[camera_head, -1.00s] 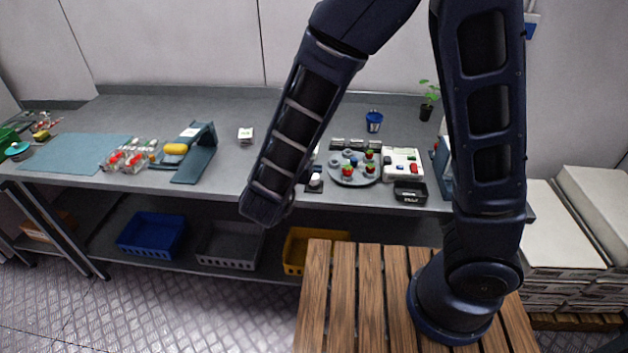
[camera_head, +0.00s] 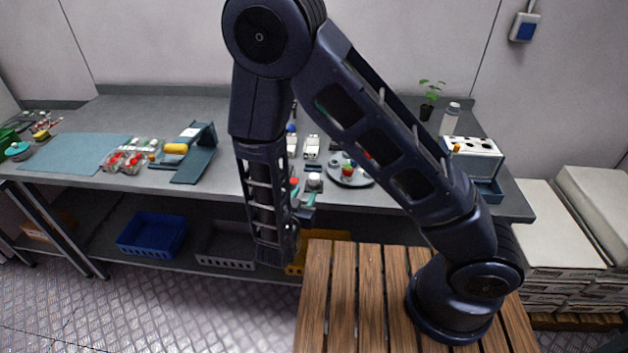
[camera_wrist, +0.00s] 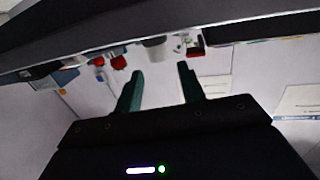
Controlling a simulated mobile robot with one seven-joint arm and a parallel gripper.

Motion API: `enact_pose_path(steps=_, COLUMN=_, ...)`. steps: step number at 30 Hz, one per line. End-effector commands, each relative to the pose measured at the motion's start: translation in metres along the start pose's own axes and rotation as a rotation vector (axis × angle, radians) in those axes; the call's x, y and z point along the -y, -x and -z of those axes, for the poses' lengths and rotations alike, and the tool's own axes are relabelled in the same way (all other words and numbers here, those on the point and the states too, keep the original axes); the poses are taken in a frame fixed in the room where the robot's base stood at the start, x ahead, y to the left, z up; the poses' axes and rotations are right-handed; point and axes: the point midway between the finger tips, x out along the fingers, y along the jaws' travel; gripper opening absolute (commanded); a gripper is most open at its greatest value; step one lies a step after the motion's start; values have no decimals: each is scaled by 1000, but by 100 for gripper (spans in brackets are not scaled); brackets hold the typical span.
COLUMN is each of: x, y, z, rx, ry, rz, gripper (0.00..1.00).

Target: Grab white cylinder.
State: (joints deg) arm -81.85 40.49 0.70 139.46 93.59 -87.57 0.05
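A small white cylinder-like piece (camera_head: 314,180) stands near the table's front edge in the head view, just right of my forearm. My gripper (camera_head: 306,199) is close to it at the front edge, partly hidden by my forearm. In the wrist view my gripper (camera_wrist: 161,88) has its two green fingers apart with nothing between them. A pale grey-white rounded piece (camera_wrist: 155,48) shows beyond the fingers, among small red and blue things. I cannot tell whether it is the same piece as in the head view.
A round grey plate (camera_head: 349,180) lies right of the white piece, partly behind my arm. A white-topped box (camera_head: 474,150), a clear bottle (camera_head: 449,119) and a plant (camera_head: 429,101) stand at right. A slatted wooden surface (camera_head: 343,300) lies in front.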

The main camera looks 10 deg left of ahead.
Motion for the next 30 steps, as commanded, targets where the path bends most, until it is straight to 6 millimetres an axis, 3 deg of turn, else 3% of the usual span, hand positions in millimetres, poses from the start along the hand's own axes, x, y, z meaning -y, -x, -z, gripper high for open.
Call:
enact_pose_path(steps=6, x=-1, y=-30, z=0, rx=-1, ry=1, rz=-2, gripper=40)
enact_pose_path(steps=14, x=-2, y=-47, z=0, rx=-1, ry=1, rz=-2, gripper=40)
enact_pose_path(steps=21, x=-4, y=-79, z=0, rx=-1, ry=2, rz=-3, gripper=40)
enact_pose_path(steps=30, x=-4, y=-91, z=0, rx=-1, ry=1, rz=0, gripper=40)
